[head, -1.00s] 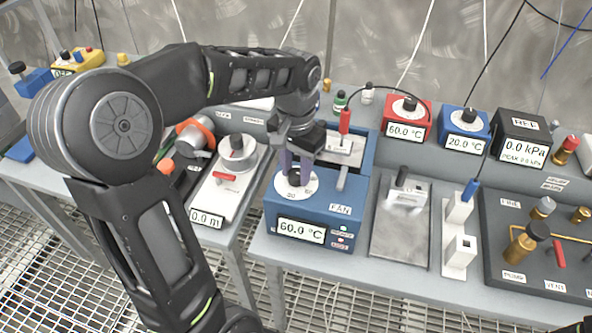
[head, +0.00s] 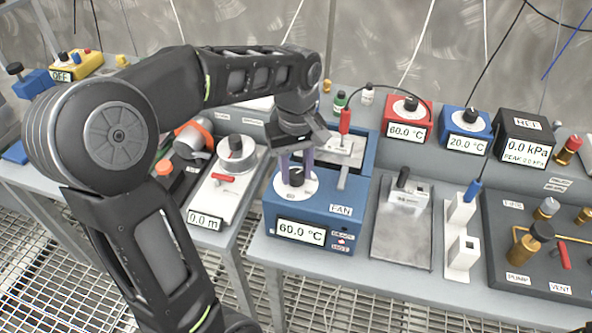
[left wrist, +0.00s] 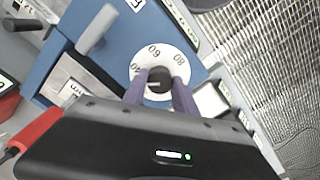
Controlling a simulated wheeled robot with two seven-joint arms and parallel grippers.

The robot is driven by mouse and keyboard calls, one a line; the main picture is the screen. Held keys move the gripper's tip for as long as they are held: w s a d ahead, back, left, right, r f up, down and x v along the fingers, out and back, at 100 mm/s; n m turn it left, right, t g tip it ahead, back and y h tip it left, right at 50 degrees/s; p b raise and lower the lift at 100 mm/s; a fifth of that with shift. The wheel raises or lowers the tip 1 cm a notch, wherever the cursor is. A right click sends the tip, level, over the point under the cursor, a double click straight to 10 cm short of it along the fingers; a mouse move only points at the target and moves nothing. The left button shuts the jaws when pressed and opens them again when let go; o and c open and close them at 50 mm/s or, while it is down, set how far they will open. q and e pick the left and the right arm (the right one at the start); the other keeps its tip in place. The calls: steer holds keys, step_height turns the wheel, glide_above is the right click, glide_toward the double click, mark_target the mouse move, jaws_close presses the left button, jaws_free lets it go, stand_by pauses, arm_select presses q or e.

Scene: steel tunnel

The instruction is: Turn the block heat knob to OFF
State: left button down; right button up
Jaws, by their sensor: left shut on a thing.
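The blue heater block (head: 310,213) stands on the bench with a display reading 60.0 °C and a FAN label. The block heat knob (head: 296,178) is dark, on a white round dial on its top. In the left wrist view the knob (left wrist: 158,84) sits amid dial numbers, of which 60 and 80 are readable. My left gripper (head: 296,174) points down with its two purple fingers on either side of the knob, shut on it. The fingers also show in the left wrist view (left wrist: 160,90). An OFF mark on this dial cannot be made out. My right gripper is not in view.
A red unit (head: 407,112) reading 60.0 °C and a blue unit (head: 464,122) reading 20.0 °C stand behind. A red-handled probe (head: 345,122) rises close behind my gripper. A white device (head: 222,185) with a round knob is to the left.

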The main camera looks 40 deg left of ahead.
mark_target(296, 173)
arm_select(q)
steer(key=n, duration=0.4)
steer(key=shift+n+b, duration=0.3)
steer(key=shift+n, duration=1.6)
steer(key=c, duration=1)
jaws_free()
steer(key=shift+r, duration=0.15)
step_height(296, 173, up, 8)
steer(key=shift+f+p, duration=0.15)
steer(key=shift+p, duration=0.35)
steer(key=shift+f, duration=0.1)
